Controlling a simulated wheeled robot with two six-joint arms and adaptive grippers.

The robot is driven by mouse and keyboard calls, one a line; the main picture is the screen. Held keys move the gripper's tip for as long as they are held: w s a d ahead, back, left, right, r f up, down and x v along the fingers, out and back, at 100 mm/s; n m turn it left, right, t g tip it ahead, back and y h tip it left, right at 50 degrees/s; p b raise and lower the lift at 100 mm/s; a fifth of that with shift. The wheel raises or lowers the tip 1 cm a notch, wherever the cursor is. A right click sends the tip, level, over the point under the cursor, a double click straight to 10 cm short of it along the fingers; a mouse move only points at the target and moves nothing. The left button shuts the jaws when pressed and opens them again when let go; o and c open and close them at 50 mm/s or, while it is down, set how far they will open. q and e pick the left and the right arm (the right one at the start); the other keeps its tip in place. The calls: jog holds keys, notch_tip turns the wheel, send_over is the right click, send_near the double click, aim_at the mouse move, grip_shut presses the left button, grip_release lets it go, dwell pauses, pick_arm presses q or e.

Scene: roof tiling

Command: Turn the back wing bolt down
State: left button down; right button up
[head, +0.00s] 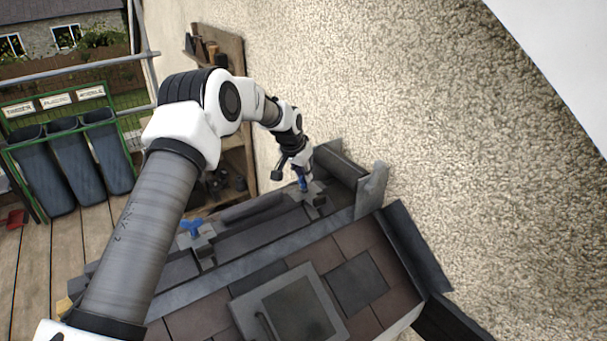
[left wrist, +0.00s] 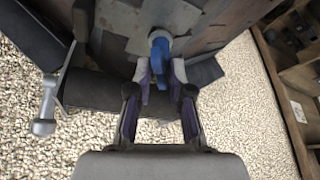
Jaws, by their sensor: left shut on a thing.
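My left gripper (head: 303,176) reaches to the far end of the dark bench beside the pebbled wall. It is shut on a blue wing bolt (head: 303,184), the back one. In the left wrist view the gripper (left wrist: 160,78) has its two fingers on either side of the blue wing bolt (left wrist: 158,45), gripping its wing. The bolt stands on a dark clamp plate, and its lower part is hidden. A second blue wing bolt (head: 191,228) stands nearer, free of any gripper. My right gripper is not in view.
A small roof window (head: 290,312) sits among brown and grey tiles in front. Dark upright pieces (head: 372,187) stand at the bench's right end, close to the wall. Wooden shelves (head: 232,150) stand behind, and blue bins (head: 75,160) at left.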

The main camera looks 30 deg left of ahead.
pick_arm(q)
jog(key=shift+w+r, duration=0.1)
jog(key=shift+r, duration=0.25)
dwell(0.5)
jog(key=c, duration=1.3)
grip_release()
jog(key=shift+c, duration=0.2)
jog(key=shift+o, duration=0.4)
jog(key=shift+s+f, duration=0.1)
jog(key=shift+s, duration=0.1)
jog(key=v, duration=1.2)
